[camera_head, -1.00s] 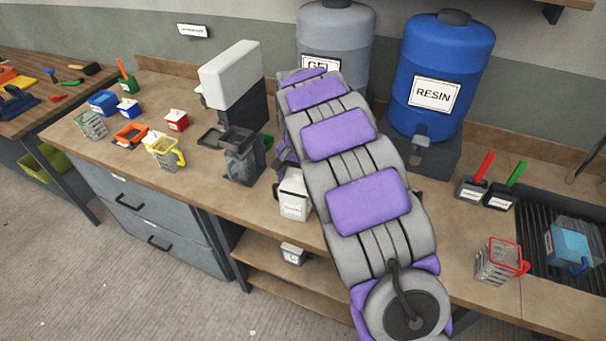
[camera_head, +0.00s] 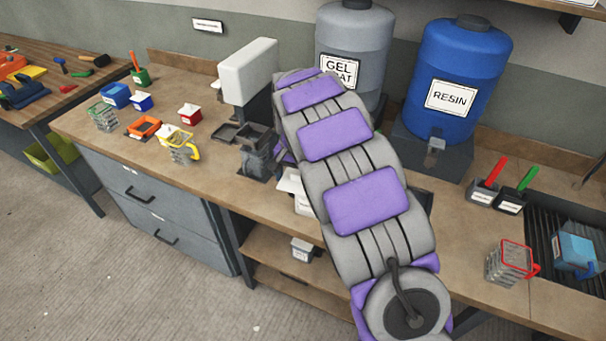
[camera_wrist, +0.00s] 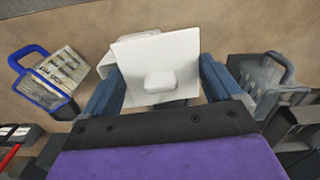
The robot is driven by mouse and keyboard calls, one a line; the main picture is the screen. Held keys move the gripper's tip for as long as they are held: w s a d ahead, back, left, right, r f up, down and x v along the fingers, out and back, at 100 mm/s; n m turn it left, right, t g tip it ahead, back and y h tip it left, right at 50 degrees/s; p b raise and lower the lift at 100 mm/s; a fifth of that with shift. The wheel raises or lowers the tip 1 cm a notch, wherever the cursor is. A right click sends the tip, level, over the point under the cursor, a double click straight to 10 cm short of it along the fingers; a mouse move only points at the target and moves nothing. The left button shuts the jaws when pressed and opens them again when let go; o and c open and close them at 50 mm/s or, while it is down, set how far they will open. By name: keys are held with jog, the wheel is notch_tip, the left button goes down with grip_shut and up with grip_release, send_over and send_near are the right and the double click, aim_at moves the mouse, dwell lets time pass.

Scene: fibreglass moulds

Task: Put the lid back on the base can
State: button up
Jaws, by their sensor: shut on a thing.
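The white base can (camera_head: 303,207) stands on the bench beside my arm, partly hidden by it in the head view. The square white lid (camera_head: 289,183) shows at its top, looking slightly tilted. In the wrist view the lid (camera_wrist: 150,52) has a small knob in its middle. A white part of the can (camera_wrist: 108,65) shows below and beside it. My gripper (camera_wrist: 162,85) has a dark blue finger on each side of the lid and is shut on it. I cannot tell whether the lid touches the can's rim.
A dark grey handled container (camera_head: 258,155) stands close left of the can, and a yellow-handled cup (camera_head: 180,150) is farther left. Blue (camera_head: 452,80) and grey (camera_head: 352,45) drums stand behind my arm. A red-rimmed cup (camera_head: 508,262) is at right. A blue-rimmed cup (camera_wrist: 50,75) shows in the wrist view.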

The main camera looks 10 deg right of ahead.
jog(key=shift+a, duration=0.1)
jog(key=shift+d, duration=2.3)
jog(key=shift+a+p, duration=0.3)
jog(key=shift+a, duration=0.55)
jog(key=shift+d, duration=1.1)
jog(key=shift+a, duration=0.8)
jog(key=shift+d+f, duration=0.15)
jog(key=shift+d, duration=0.55)
jog(key=shift+a, duration=0.1)
jog(key=shift+d+p, duration=0.2)
jog(key=shift+p, duration=0.35)
jog(key=shift+a, duration=0.15)
